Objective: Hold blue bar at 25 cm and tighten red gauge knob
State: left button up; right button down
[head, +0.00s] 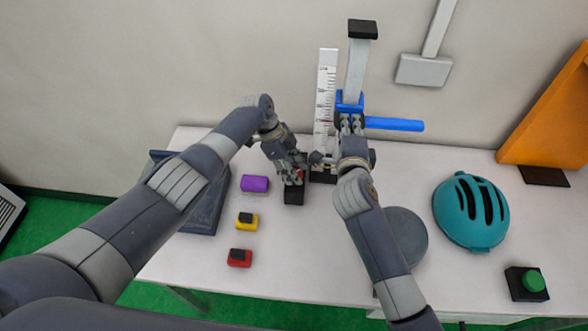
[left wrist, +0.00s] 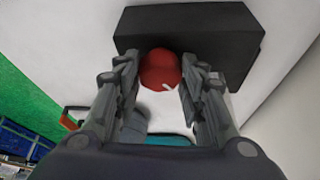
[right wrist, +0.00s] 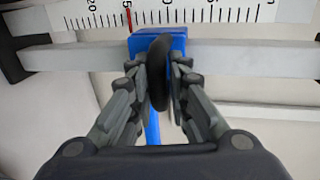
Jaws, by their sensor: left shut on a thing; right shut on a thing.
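The blue bar (head: 395,124) sticks out to the right from a blue carriage (head: 349,103) on the upright grey post (head: 356,65). My right gripper (head: 350,124) is at the carriage, shut on a dark knob (right wrist: 158,72) in front of it. The white scale (head: 326,90) stands beside the post; in the right wrist view a red line (right wrist: 128,18) crosses it near a partly hidden number past 20. The red gauge knob (left wrist: 160,69) sits at a black block (left wrist: 215,40). My left gripper (head: 297,176) is shut on this knob, which its fingers partly hide in the head view.
A purple block (head: 255,184), a yellow-black piece (head: 247,221) and a red-black piece (head: 239,258) lie left on the white table. A grey disc (head: 407,235), teal helmet (head: 471,212) and green button (head: 533,281) lie right. A dark tray (head: 202,215) is partly behind my left arm.

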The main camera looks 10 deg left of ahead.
pick_arm(q)
jog(key=shift+m, duration=0.3)
jog(key=o, duration=1)
jog(key=shift+w, duration=0.1)
jog(key=v, duration=1.1)
jog(key=shift+w+r, duration=0.1)
jog(key=shift+r, duration=0.35)
